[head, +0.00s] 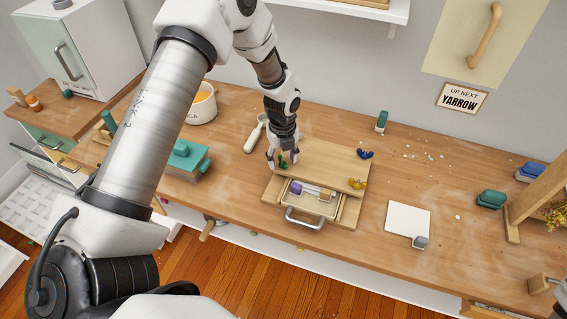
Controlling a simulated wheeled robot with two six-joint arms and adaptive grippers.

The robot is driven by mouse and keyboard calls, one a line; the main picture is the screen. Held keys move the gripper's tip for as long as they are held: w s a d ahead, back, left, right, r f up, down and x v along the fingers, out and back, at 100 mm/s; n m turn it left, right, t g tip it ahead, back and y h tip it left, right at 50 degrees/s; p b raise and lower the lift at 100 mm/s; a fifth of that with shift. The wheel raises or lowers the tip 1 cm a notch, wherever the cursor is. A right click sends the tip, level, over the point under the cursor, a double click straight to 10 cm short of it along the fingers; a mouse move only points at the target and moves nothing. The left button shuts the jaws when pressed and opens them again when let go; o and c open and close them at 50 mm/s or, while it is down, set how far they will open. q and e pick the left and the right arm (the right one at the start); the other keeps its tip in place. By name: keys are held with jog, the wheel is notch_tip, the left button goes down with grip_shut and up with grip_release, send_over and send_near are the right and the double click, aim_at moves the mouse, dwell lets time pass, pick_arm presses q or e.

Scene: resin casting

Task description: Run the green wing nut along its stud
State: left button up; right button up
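The fingers look spread, and I see no clear contact with the nut. The stud under the nut is hidden or too small to make out. A blue wing nut (365,154) and a yellow wing nut (357,183) are at the fixture's right side.
A drawer with a grey handle (304,219) at the fixture's front holds a purple-ended item (297,188). A white tile (408,219) lies right. The bench behind the fixture is mostly clear.

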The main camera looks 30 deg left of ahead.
pick_arm(q)
jog(key=shift+r, duration=0.1)
notch_tip(320, 180, up, 12)
jog(key=shift+f, duration=0.2)
